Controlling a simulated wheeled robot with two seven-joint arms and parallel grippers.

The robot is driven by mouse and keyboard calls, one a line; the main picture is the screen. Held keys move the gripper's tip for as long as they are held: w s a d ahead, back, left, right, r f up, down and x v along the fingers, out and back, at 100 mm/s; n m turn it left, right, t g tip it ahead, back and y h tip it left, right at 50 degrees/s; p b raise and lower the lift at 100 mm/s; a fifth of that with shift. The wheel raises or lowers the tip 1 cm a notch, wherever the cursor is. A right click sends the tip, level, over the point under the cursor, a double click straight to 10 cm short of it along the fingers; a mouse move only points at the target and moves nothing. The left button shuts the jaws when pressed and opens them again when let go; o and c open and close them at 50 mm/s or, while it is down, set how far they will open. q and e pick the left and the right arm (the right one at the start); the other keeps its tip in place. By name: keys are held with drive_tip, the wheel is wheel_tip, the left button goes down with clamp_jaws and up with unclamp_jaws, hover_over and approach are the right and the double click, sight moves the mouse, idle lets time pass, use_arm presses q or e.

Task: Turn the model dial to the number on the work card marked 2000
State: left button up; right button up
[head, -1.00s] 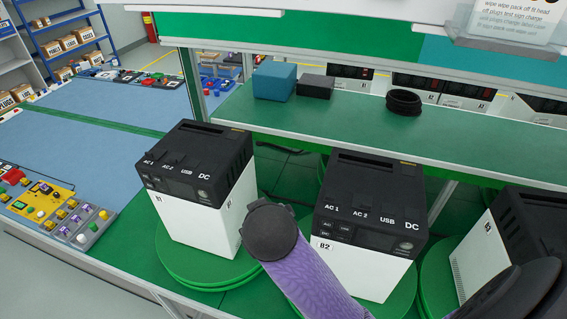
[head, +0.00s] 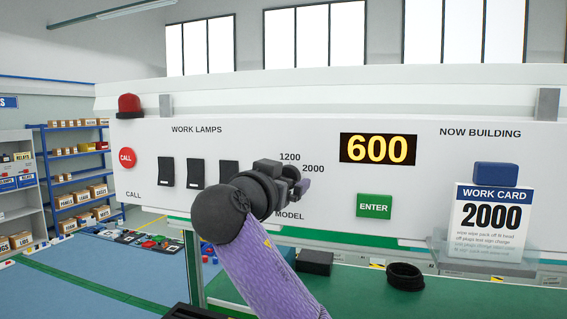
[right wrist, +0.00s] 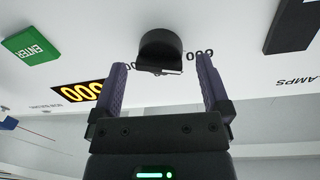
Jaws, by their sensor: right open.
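The model dial (right wrist: 160,48) is a dark round knob on the white panel in the right wrist view. In the head view my gripper hides it, beside the printed numbers 1200 and 2000. My right gripper (head: 300,181) is at the panel over the dial. In the right wrist view its purple fingers (right wrist: 162,72) are open, one on each side of the knob's near edge; I cannot tell whether they touch it. The display (head: 378,149) reads 600. The work card (head: 490,222) reads 2000. My left gripper is not in view.
A green ENTER button (head: 374,206) lies right of the dial. Dark lamp switches (head: 195,172) and a red CALL button (head: 127,158) are to the left. Below, the green shelf (head: 345,292) holds a dark box (head: 314,262) and black rings (head: 405,276).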

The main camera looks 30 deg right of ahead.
drive_tip(key=shift+w+d+f, duration=0.1)
drive_tip(key=shift+w+d, duration=0.3)
drive_tip(key=shift+s, duration=0.1)
drive_tip(key=c, duration=1.2)
drive_tip(key=m+b, duration=0.3)
drive_tip(key=shift+f+b, duration=0.15)
drive_tip(key=shift+b, duration=0.2)
drive_tip(key=shift+c, duration=0.2)
drive_tip(key=shift+s+d+m+t+y+b, duration=0.1)
drive_tip(key=shift+m+t+y+b, duration=0.35)
drive_tip(key=shift+m, duration=5.35)
drive_tip(key=shift+m+t+y+b, duration=0.25)
drive_tip(key=shift+m+y, duration=0.3)
drive_tip(key=shift+m, duration=5.25)
